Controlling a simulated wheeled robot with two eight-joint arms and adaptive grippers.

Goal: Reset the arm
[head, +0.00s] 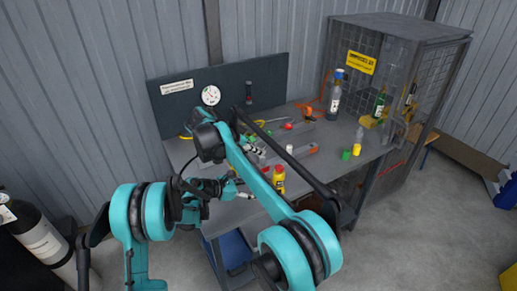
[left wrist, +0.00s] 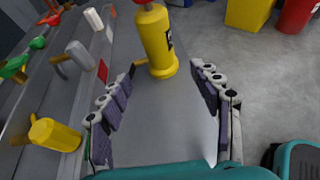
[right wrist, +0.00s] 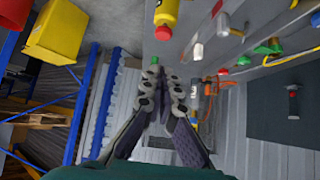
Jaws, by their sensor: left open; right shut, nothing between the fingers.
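A small yellow extinguisher with a red top (head: 279,182) stands on the grey workbench (head: 228,214). In the left wrist view it (left wrist: 157,40) is upright just ahead of my left gripper (left wrist: 163,78), whose fingers are spread apart with nothing between them. The left gripper (head: 236,189) also shows in the head view, low over the bench. My right gripper (head: 257,149) is above the bench, partly covered by its own arm. In the right wrist view its fingers (right wrist: 161,88) are together and empty, and the yellow extinguisher (right wrist: 166,14) is at the top, apart from them.
Grey rails with coloured valves (head: 289,158) lie along the bench. Small green (head: 346,155) and yellow (head: 357,150) pieces stand near its right end. A wire cage (head: 400,60) with bottles is at the back right. A large cylinder (head: 38,240) stands at the left.

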